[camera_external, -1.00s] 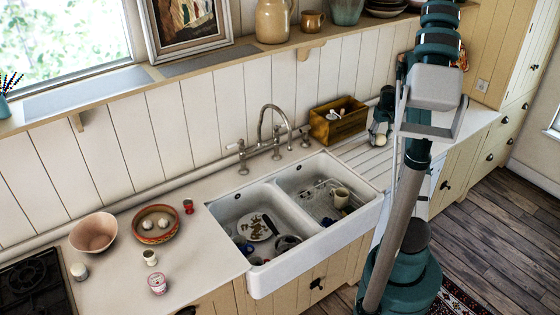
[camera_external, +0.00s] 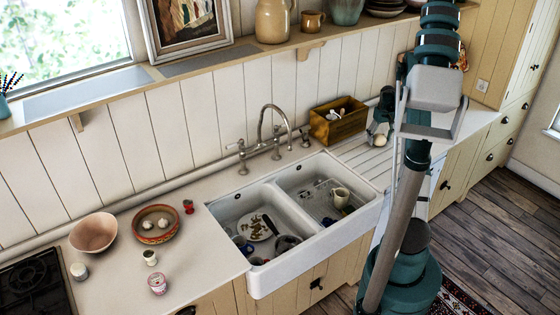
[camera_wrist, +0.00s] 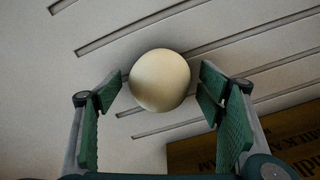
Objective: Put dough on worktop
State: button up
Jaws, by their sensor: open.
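A pale, round ball of dough (camera_wrist: 160,80) sits on the grooved draining surface (camera_wrist: 110,120) in the wrist view. It also shows in the external view (camera_external: 380,141), right of the sink and low beside my gripper (camera_external: 378,128). In the wrist view my gripper (camera_wrist: 160,90) is open, with one green-padded finger on each side of the ball. A gap shows between the ball and each finger. The pale worktop (camera_external: 205,262) left of the sink is partly bare.
A wooden box (camera_external: 338,121) stands close by against the wall; it also shows in the wrist view (camera_wrist: 200,155). The sink (camera_external: 268,284) holds dishes. Bowls and small pots stand on the left worktop.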

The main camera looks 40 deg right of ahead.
aim_at(380, 135)
jog(key=shift+r, duration=0.15)
notch_tip(380, 135, up, 12)
jog(key=shift+f, duration=0.1)
dwell(0.5)
dwell(0.5)
